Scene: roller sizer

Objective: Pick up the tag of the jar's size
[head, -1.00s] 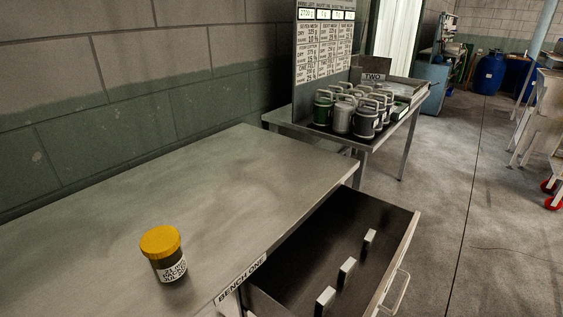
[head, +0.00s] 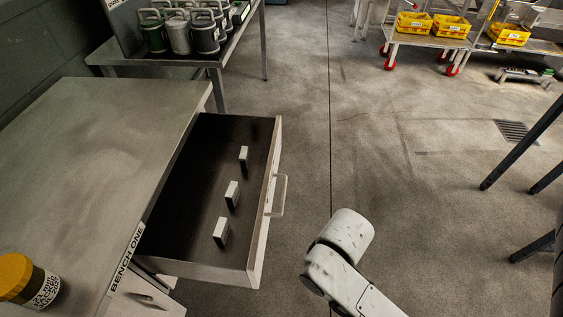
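The jar (head: 27,283) has a yellow lid and a dark body with a white label. It stands on bench one (head: 95,135) at the lower left of the head view, and its label is only partly legible. An open drawer (head: 262,215) of that bench holds three small pale tags standing in a row: a far one (head: 244,154), a middle one (head: 232,190) and a near one (head: 221,231). Their size markings cannot be read from here. A white link of my arm shows at the bottom, right of the drawer; my gripper is out of view.
A second table (head: 180,60) behind bench one bears several lidded canisters (head: 180,38). A trolley with yellow bins (head: 414,23) stands at the back right. Dark table legs (head: 525,143) stand at the right edge. The floor (head: 400,190) between is clear.

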